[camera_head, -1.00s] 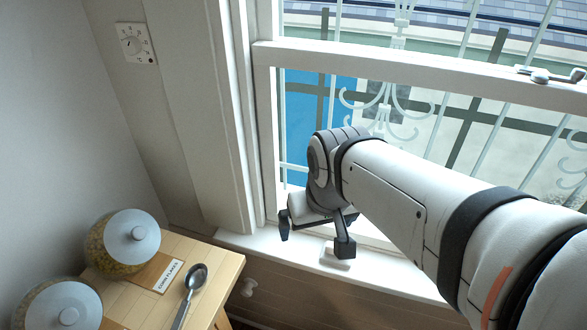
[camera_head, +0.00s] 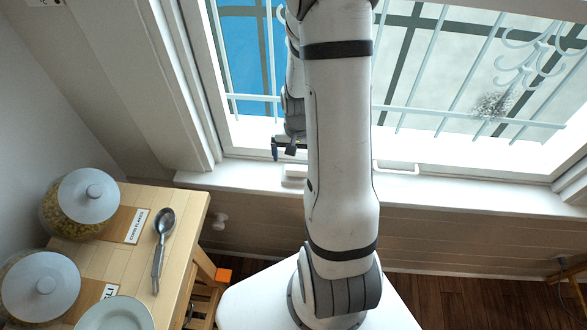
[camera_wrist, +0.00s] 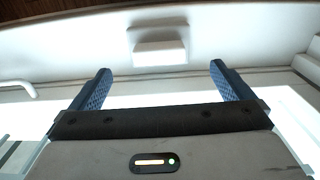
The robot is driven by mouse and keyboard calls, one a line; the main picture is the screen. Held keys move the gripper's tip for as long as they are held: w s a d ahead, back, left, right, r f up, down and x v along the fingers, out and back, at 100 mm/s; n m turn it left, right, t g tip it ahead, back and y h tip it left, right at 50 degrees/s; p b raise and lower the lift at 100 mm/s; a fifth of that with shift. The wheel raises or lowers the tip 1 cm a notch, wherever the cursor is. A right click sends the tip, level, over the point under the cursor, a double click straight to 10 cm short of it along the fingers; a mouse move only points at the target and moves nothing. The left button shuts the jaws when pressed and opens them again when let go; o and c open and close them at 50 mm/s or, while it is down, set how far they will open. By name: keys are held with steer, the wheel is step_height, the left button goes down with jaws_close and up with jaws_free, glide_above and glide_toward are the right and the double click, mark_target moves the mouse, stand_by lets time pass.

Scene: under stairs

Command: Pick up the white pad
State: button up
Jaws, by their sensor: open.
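The white pad (camera_head: 295,171) is a small block on the white window sill (camera_head: 450,192), partly hidden behind my arm in the head view. In the wrist view the white pad (camera_wrist: 160,52) is centred, just beyond the fingertips. My gripper (camera_head: 284,152) is above the sill, slightly above and left of the pad in the head view. In the wrist view my gripper (camera_wrist: 160,69) shows two blue-padded fingers spread wide with nothing between them. The pad lies ahead of the gap, apart from the fingers.
The barred window (camera_head: 440,80) stands behind the sill. A white handle (camera_head: 397,168) lies on the sill to the right. At left, a wooden table (camera_head: 185,205) carries lidded jars (camera_head: 88,200), a spoon (camera_head: 162,240) and a plate (camera_head: 115,315).

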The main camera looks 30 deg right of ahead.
mark_target(297, 167)
steer(key=shift+w+d+f+p, duration=0.1)
steer(key=shift+f+p, duration=0.9)
steer(key=shift+f, duration=3.1)
steer(key=c, duration=0.9)
